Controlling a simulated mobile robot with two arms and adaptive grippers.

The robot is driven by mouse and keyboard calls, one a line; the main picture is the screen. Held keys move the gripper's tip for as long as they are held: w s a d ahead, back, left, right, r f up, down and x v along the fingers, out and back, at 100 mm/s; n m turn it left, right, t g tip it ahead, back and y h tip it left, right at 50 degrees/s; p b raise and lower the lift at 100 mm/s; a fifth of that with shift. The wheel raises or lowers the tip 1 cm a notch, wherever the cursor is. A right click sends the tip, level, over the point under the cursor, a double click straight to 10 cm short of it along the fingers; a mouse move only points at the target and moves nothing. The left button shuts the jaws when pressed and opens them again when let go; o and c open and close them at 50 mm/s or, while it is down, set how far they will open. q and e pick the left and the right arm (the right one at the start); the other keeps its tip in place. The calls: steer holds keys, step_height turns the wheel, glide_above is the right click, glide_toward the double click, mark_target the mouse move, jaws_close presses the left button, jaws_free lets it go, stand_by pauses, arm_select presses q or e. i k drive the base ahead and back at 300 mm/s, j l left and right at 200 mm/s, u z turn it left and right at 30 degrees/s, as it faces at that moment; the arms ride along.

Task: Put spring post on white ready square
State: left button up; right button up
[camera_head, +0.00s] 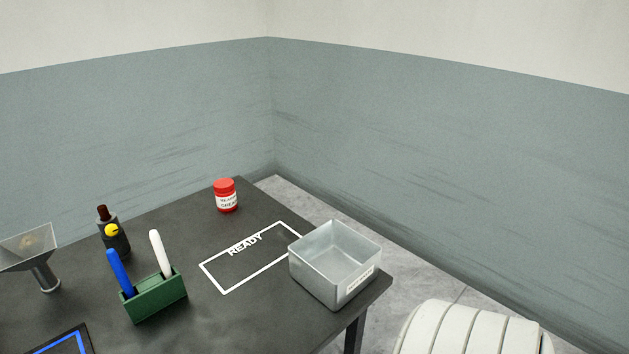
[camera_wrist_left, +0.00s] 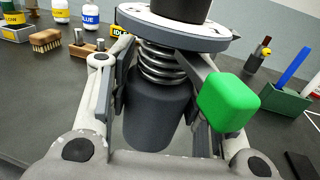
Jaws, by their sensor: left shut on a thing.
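The spring post (camera_wrist_left: 158,105) shows in the left wrist view, with a dark cylinder body, a metal coil and a wide grey disc near its top. A bright green block (camera_wrist_left: 228,100) sits on a bar beside it. My left gripper (camera_wrist_left: 160,88) is shut on the dark body, with a finger on each side.
A metal bin (camera_head: 322,281) stands at the square's right edge, close to the table edge. A red jar (camera_head: 226,196) stands behind. Left are a green holder (camera_head: 157,300), a dark bottle (camera_head: 116,240) and a funnel-like stand (camera_head: 42,272). A brush (camera_wrist_left: 45,41) shows in the wrist view.

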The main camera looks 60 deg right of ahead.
mark_target(258, 249)
steer(key=l+z, duration=0.15)
steer(key=z, duration=0.35)
steer(key=i+l+z, duration=0.1)
steer(key=z, duration=0.35)
steer(key=i+l+z, duration=0.1)
steer(key=z, duration=0.4)
steer(key=i+l, duration=0.2)
steer(key=i+z, duration=0.05)
steer(key=i, duration=0.05)
